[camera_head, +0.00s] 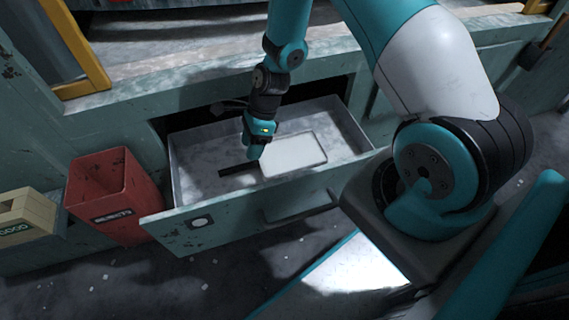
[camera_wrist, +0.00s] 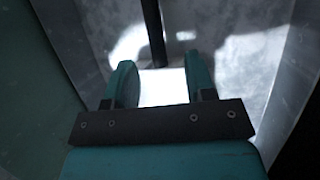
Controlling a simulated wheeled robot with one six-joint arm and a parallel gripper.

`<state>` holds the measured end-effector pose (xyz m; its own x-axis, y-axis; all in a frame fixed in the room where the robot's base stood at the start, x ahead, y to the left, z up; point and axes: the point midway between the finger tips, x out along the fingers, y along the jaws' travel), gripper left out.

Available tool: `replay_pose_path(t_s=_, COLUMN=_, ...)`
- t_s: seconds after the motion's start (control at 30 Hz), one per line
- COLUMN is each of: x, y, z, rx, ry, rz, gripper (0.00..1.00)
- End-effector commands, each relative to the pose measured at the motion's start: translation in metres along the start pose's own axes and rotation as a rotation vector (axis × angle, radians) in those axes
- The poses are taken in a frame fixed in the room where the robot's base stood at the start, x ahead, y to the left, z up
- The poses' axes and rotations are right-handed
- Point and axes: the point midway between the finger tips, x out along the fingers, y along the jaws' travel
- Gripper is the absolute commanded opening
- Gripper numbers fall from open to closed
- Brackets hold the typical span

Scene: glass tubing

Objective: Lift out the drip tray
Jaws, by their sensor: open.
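The pale, flat rectangular drip tray (camera_head: 297,152) lies in the open drawer (camera_head: 350,130), towards its right half. A dark bar (camera_head: 232,172) lies left of it on the drawer floor; I cannot tell whether the two are joined. My gripper (camera_head: 254,156) points down into the drawer over the tray's left end and hides part of it. In the wrist view, the fingers (camera_wrist: 160,64) are apart. A bright white surface (camera_wrist: 163,88), likely the tray, shows between them, and the dark bar (camera_wrist: 153,30) runs up from there. I cannot tell whether the fingers touch either.
The drawer's front panel (camera_head: 185,235) has a handle (camera_head: 300,207) and stands out from the bench. A red bin (camera_head: 112,192) stands left of the drawer, and a beige bin (camera_head: 28,215) stands further left. The floor in front has small pale scraps.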

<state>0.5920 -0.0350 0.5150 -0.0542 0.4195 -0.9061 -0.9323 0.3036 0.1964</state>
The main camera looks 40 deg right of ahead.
Motion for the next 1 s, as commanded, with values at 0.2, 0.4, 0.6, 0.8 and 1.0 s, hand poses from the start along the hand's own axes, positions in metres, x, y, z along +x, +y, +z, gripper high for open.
replay_pose_path(t_s=0.2, x=0.018, y=0.0, z=0.0, rx=-0.001, ry=0.0, rz=0.0, gripper=0.5)
replay_pose_path(t_s=0.4, x=0.039, y=0.003, z=-0.002, rx=-0.001, ry=0.0, rz=0.002, gripper=0.5)
replay_pose_path(t_s=0.6, x=0.067, y=0.005, z=-0.002, rx=-0.002, ry=0.0, rz=0.001, gripper=0.5)
replay_pose_path(t_s=0.8, x=0.068, y=0.004, z=-0.001, rx=-0.001, ry=-0.001, rz=-0.001, gripper=0.5)
replay_pose_path(t_s=1.0, x=0.068, y=0.004, z=-0.001, rx=-0.001, ry=-0.001, rz=-0.001, gripper=0.13)
